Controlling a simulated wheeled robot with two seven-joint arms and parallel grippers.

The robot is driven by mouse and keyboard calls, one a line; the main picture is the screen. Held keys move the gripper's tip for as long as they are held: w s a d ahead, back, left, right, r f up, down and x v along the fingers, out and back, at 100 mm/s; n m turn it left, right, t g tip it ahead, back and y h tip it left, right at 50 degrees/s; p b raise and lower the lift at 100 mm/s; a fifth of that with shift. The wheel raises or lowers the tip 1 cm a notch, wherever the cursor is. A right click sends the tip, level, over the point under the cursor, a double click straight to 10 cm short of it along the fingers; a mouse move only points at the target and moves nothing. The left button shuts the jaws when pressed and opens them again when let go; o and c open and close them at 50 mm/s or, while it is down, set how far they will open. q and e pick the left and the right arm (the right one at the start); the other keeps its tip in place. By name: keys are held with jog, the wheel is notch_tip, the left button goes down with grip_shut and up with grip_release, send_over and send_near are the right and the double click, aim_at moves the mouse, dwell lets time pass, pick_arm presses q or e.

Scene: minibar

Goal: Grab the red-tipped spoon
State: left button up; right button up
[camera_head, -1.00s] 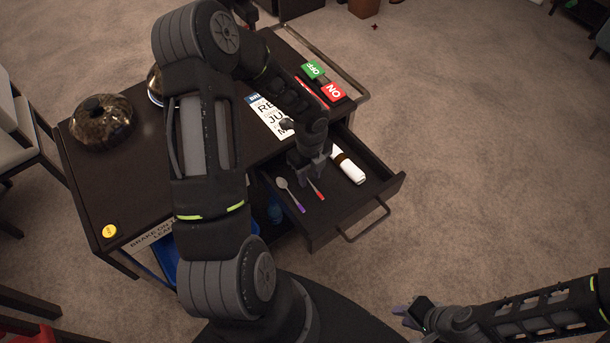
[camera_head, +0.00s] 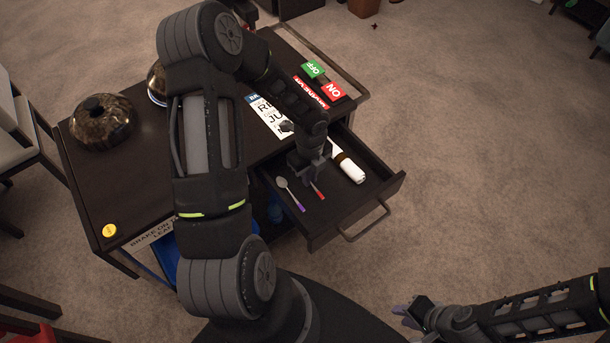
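The red-tipped spoon (camera_head: 318,191) lies in the open drawer (camera_head: 340,222); only its red end shows clearly, and the rest is hidden under my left gripper. My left gripper (camera_head: 306,180) points down into the drawer, right over this spoon. Its fingers are small and dark here, so I cannot tell whether they are open or closed on the spoon. A purple-tipped spoon (camera_head: 291,195) lies just left of it in the drawer, with its bowl toward the back. My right gripper (camera_head: 408,313) is at the lower right, away from the cart, and its fingers are not clear.
A white roll with a dark band (camera_head: 350,171) lies in the drawer to the right of the gripper. The cart top (camera_head: 130,165) holds a dark round jar (camera_head: 102,122) and red and green signs (camera_head: 332,92). Open carpet lies right of the drawer.

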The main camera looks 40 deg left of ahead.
pick_arm(q)
grip_shut()
dwell(0.3)
notch_tip(320, 180, up, 10)
dwell(0.5)
dwell(0.5)
